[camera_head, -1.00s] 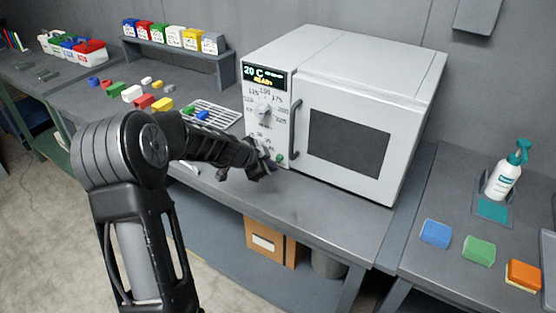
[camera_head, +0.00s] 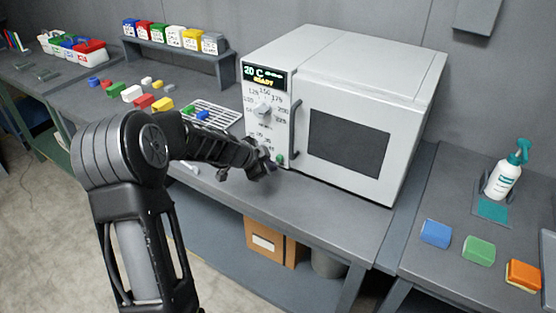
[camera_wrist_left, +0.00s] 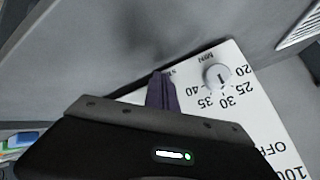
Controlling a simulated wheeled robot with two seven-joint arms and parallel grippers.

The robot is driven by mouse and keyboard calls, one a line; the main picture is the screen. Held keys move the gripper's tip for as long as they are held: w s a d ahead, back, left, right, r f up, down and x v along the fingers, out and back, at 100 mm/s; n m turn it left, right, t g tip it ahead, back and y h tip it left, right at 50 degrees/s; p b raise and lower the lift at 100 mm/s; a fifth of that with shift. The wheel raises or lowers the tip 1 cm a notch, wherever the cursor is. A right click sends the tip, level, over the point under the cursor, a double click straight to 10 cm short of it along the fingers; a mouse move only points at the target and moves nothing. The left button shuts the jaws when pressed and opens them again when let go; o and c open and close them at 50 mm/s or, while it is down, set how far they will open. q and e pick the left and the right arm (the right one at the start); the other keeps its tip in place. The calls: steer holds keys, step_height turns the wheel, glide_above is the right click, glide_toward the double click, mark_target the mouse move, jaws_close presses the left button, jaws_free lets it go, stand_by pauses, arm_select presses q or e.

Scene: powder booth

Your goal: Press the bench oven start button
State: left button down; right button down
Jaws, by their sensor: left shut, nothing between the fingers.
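The white bench oven (camera_head: 370,90) stands on the grey bench, its door closed. Its display (camera_head: 264,76) reads 20 C and READY. The green start button (camera_head: 280,158) is low on the control panel, right at the tip of my left gripper (camera_head: 268,168). The left gripper is shut and empty. In the wrist view its purple-dark fingers (camera_wrist_left: 162,92) lie over the panel's edge beside the timer knob (camera_wrist_left: 217,77), hiding the button. I cannot tell whether the fingertips touch it. My right gripper is out of view.
A door handle (camera_head: 295,130) stands out just right of the panel. A wire rack (camera_head: 215,114) and several coloured blocks lie left of the oven. A spray bottle (camera_head: 504,172) and coloured sponges stand on the right bench.

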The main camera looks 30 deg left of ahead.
arm_select(q)
steer(key=shift+w, duration=0.15)
steer(key=shift+w, duration=0.25)
steer(key=shift+w, duration=0.45)
stand_by(0.7)
steer(key=shift+b, duration=0.35)
steer(key=shift+s+f+b, duration=0.1)
steer(key=shift+s+b, duration=0.3)
steer(key=shift+b, duration=0.05)
steer(key=shift+s+b, duration=0.3)
steer(key=shift+s, duration=0.15)
